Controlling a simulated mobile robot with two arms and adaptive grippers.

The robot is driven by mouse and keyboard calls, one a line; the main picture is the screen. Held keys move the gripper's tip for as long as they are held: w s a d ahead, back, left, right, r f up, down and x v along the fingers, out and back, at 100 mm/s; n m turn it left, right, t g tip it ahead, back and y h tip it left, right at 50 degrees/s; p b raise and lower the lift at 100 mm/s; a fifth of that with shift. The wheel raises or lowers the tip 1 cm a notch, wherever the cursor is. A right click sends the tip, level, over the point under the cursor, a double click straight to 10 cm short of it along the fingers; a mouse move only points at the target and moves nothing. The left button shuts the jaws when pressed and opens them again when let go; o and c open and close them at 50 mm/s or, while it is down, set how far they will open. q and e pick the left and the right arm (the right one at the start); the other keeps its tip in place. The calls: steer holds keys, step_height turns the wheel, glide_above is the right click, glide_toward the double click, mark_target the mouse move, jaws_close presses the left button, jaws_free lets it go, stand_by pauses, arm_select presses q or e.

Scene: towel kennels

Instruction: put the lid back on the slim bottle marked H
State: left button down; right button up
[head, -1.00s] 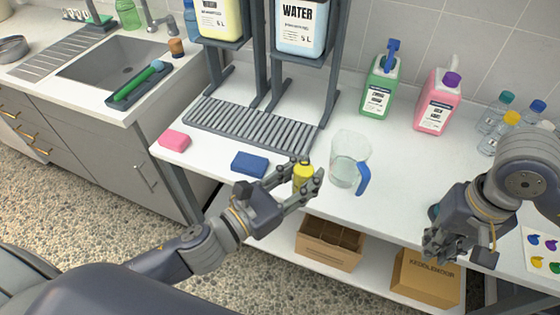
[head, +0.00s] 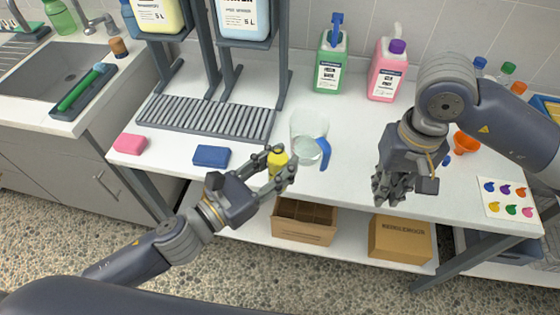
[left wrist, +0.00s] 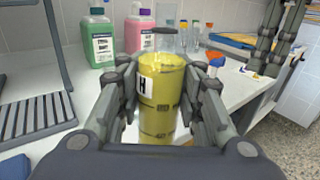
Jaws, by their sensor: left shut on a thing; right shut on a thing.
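The slim bottle marked H (left wrist: 160,95) is yellow with a white label bearing an H; it stands upright between my left fingers. In the head view the yellow bottle (head: 277,164) shows at the tip of my left gripper (head: 281,170), which is shut on it near the front edge of the counter. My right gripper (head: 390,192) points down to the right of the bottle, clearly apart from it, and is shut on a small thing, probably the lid. Its fingers hide that thing. My right gripper also shows in the left wrist view (left wrist: 282,30).
A clear jug with a blue handle (head: 308,130) stands just behind and right of the bottle. A blue sponge (head: 211,156) lies to the left. Green (head: 330,65) and pink (head: 387,75) jugs stand at the back. An orange funnel (head: 466,142) is at right.

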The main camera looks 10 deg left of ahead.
steer(key=w+a+r+n, duration=0.4)
steer(key=a+r, duration=0.4)
steer(key=a, duration=0.3)
step_height(320, 180, up, 7)
steer(key=n, duration=0.3)
glide_above(277, 143)
steer(key=shift+a, duration=0.1)
steer(key=shift+f, duration=0.15)
steer(key=shift+f, duration=1.85)
steer(key=shift+f, duration=0.85)
steer(key=shift+f, duration=0.6)
